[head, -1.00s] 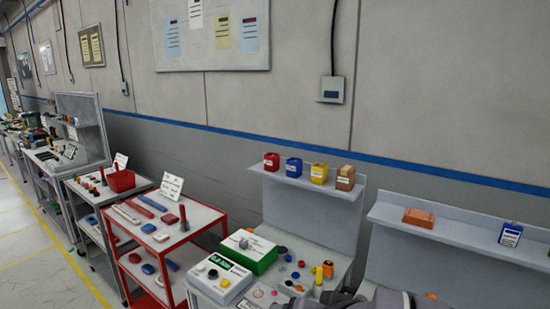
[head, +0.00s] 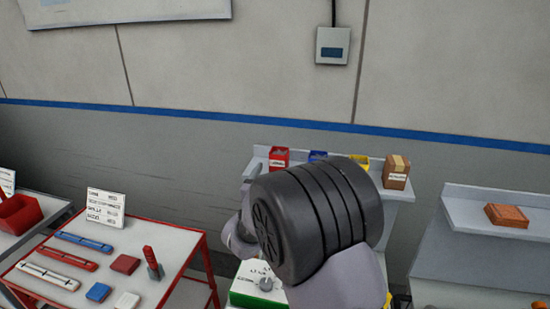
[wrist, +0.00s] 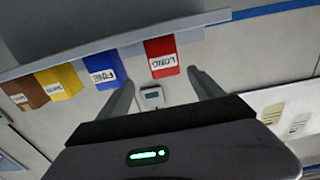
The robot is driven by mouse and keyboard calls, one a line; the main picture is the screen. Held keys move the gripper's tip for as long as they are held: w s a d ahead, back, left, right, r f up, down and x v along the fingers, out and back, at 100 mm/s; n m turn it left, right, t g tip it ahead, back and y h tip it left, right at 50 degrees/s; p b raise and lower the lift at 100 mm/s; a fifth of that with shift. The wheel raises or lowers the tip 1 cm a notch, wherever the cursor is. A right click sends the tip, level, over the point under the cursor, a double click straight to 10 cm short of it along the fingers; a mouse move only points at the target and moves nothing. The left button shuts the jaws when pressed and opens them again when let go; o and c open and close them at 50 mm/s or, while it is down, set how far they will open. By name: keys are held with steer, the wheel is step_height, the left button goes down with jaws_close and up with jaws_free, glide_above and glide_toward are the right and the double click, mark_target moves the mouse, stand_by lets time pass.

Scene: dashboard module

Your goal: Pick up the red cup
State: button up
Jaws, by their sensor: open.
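The red cup (head: 278,157) is box-shaped with a white label and stands at the left end of the wall shelf in the head view. In the wrist view the red cup (wrist: 160,50) appears inverted at the upper middle. My gripper (wrist: 161,78) is open and empty, with its two fingers spread on either side of the red cup's rim area in the picture. How far the fingers are from the cup is hard to tell. In the head view my own arm hides my gripper's fingers.
Beside the red cup on the shelf (head: 405,193) stand a blue cup (head: 317,156), a yellow cup (head: 361,161) and a brown box (head: 396,171). A red-framed cart (head: 140,243) with tools is at left. Another shelf with an orange block (head: 506,215) is at right.

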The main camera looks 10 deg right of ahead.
mark_target(279, 161)
steer(key=x, duration=0.7)
steer(key=shift+w+f, duration=0.15)
steer(key=shift+w, duration=0.2)
steer(key=x, duration=0.3)
steer(key=f+x, duration=0.1)
steer(key=x, duration=0.1)
steer(key=shift+w+a, duration=0.2)
steer(key=shift+a, duration=0.1)
steer(key=shift+s+r, duration=0.1)
steer(key=shift+s, duration=0.05)
